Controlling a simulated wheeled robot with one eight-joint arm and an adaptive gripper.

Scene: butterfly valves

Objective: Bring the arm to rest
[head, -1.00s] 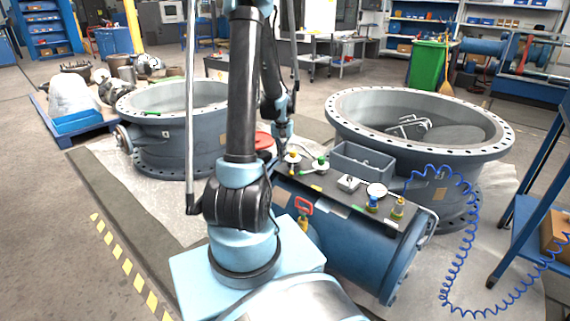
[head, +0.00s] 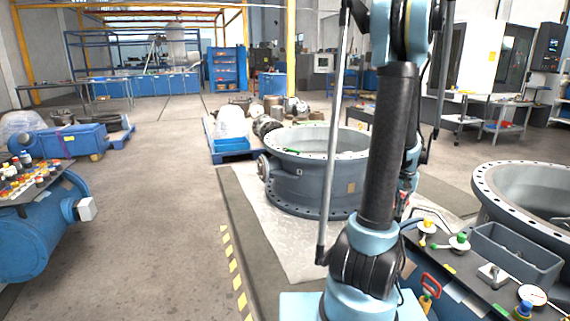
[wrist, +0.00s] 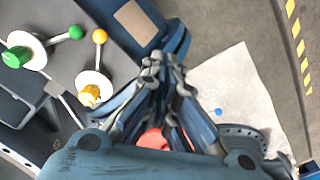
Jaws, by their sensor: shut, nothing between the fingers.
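In the wrist view my gripper (wrist: 165,65) is shut, with its fingertips together and nothing between them. It points down past the edge of a dark bench top that carries small valves with a green knob (wrist: 15,57) and a yellow knob (wrist: 90,96). A red round thing (wrist: 153,138) shows partly behind the fingers. In the head view my arm stands upright right of centre and hides most of my gripper. The same bench top (head: 450,255) shows at the lower right, beside the arm.
A large flanged valve ring (head: 315,185) stands left of my arm, and another (head: 530,195) is cut off at the right edge. A grey bin (head: 515,255) sits on the bench top. A blue tank (head: 45,225) stands at the far left. The floor between is clear.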

